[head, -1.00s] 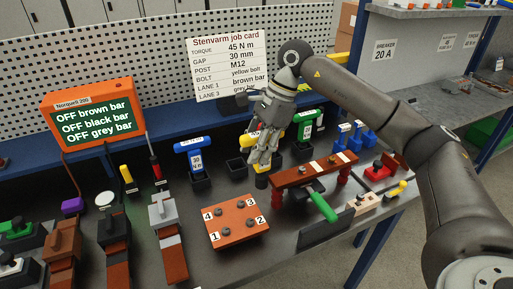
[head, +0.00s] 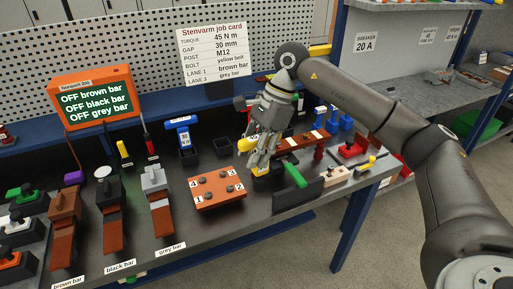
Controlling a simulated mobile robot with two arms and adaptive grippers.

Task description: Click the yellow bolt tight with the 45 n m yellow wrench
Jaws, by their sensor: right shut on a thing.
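My right gripper (head: 262,158) is shut on the yellow wrench (head: 245,144), beside the left end of the red-brown bar assembly (head: 303,141). The fingers hide much of the wrench; yellow shows at its left end and below the fingers. I cannot tell whether its lower end touches anything. The yellow bolt cannot be made out clearly; my gripper covers part of that area. The job card (head: 212,55) reads 45 N m and yellow bolt. My left gripper is not in view.
A blue wrench (head: 183,132) stands in a holder beside an empty black holder (head: 221,147). An orange numbered block (head: 217,188) lies left of the gripper. A green-handled tool (head: 295,175) and a dark panel (head: 307,197) are at the bench's front right.

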